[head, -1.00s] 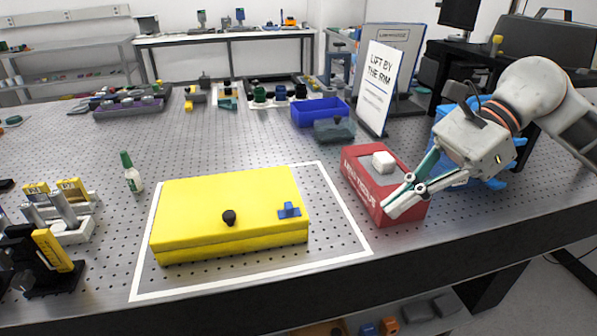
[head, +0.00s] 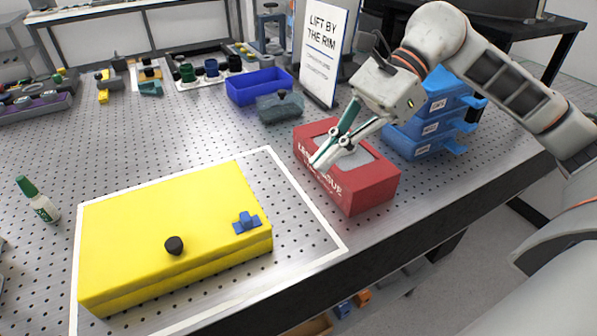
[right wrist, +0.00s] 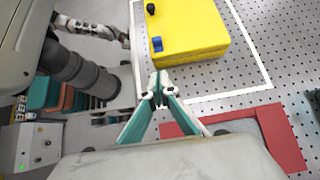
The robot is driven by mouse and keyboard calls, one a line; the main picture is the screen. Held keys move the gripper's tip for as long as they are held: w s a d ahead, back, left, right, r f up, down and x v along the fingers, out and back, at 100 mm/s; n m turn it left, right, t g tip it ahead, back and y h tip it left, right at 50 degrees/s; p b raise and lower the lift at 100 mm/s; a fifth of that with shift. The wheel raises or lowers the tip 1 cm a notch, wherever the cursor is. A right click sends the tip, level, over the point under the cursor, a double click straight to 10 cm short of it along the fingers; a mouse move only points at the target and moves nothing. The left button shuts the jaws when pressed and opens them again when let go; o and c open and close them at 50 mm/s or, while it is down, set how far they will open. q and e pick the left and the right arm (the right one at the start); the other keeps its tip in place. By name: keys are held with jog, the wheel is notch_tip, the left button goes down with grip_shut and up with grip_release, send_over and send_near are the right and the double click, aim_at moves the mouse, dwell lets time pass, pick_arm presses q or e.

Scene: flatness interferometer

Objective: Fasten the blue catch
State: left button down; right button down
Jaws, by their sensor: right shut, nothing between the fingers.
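The blue catch (head: 247,222) sits at the front right corner of the lid of a yellow case (head: 165,220), which lies closed inside a white outline on the perforated bench. In the right wrist view the catch (right wrist: 157,44) is on the yellow case (right wrist: 190,30), ahead of the fingertips. I cannot tell whether the catch is fastened. A black knob (head: 174,245) stands near the lid's front edge. My right gripper (head: 318,163) is shut and empty, over the red tissue box, to the right of the case and apart from the catch. My left gripper is not in the head view.
The red tissue box (head: 368,197) stands right of the case. Blue drawers (head: 420,130), a sign (head: 322,45) and a blue bin (head: 258,87) are behind. Bare bench lies behind the case.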

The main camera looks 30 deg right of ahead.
aim_at(241, 217)
jog(key=x, duration=0.3)
jog(key=a+r+x, duration=0.1)
jog(key=x, duration=0.3)
jog(key=p+x, duration=0.1)
jog(key=x, duration=0.3)
jog(key=shift+a+r, duration=0.15)
jog(key=shift+r, duration=0.2)
jog(key=shift+a+f, duration=0.1)
jog(key=shift+a, duration=0.5)
jog(key=shift+a, duration=1.9)
jog(key=shift+d, duration=0.15)
